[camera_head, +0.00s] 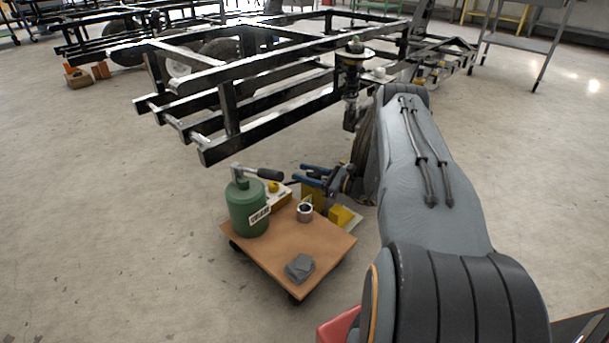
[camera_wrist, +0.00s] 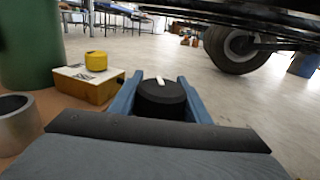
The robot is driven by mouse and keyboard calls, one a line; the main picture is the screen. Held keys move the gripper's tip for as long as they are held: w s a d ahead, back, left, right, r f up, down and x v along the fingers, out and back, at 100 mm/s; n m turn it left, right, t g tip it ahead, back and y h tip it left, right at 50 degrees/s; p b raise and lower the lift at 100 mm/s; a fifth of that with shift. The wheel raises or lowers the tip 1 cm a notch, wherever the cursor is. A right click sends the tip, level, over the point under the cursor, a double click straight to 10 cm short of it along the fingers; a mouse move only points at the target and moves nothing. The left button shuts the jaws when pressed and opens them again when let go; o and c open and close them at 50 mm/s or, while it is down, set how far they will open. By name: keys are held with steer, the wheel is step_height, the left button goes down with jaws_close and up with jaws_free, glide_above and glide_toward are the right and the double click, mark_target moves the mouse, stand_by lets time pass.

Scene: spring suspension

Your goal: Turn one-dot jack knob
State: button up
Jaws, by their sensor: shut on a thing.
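My gripper (camera_head: 304,174) is low beside the wooden cart. Its blue fingers also show in the wrist view (camera_wrist: 159,79), on either side of a round black knob (camera_wrist: 161,97) with a white mark on top. The gripper is shut on this knob; the arm hides most of what lies below. A yellow knob (camera_wrist: 96,61) sits on a small box (camera_wrist: 87,85) with a pale top, left of the fingers and apart from them. That yellow knob also shows in the head view (camera_head: 273,186). I cannot make out dots on either knob.
The cart (camera_head: 295,238) carries a green canister (camera_head: 246,210), a metal ring (camera_head: 305,212) and grey plates (camera_head: 299,267). Yellow blocks (camera_head: 342,216) stand at its right. The black vehicle frame (camera_head: 265,135) hangs above and behind. The floor left of the cart is clear.

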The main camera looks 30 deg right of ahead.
steer(key=o, duration=1)
steer(key=shift+o, duration=0.2)
